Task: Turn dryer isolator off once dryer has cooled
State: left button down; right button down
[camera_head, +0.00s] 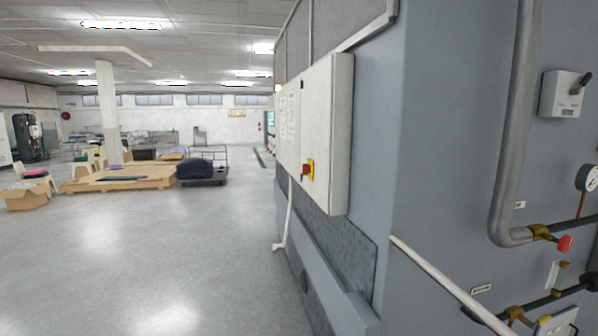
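A red and yellow rotary switch (308,170) sits low on the front of a pale electrical cabinet (330,130). The cabinet is fixed to the side of a large blue-grey machine (440,150). The switch is seen from a steep side angle, so its on or off position cannot be told. A small light-grey box (560,97) with a dark lever is on the machine's near face at the right. Its label is too small to read, and I cannot tell which of the two is the dryer isolator. Neither of my grippers shows.
Grey pipes (514,130), a red valve knob (565,243) and a gauge (590,178) stand out at the right. The floor (150,250) at the left is open. Farther back are a wooden pallet (120,184), a cardboard box (27,197) and a pillar (108,110).

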aim_at(305, 168)
jog(key=i+j+u, duration=0.35)
jog(key=i, duration=0.15)
jog(key=i+j+u, duration=0.3)
jog(key=i, duration=0.25)
jog(key=i+u, duration=0.35)
jog(key=i, duration=2.7)
jog(key=i+z, duration=0.2)
jog(key=i, duration=0.2)
jog(key=i+j+z, duration=0.15)
jog(key=i, duration=0.25)
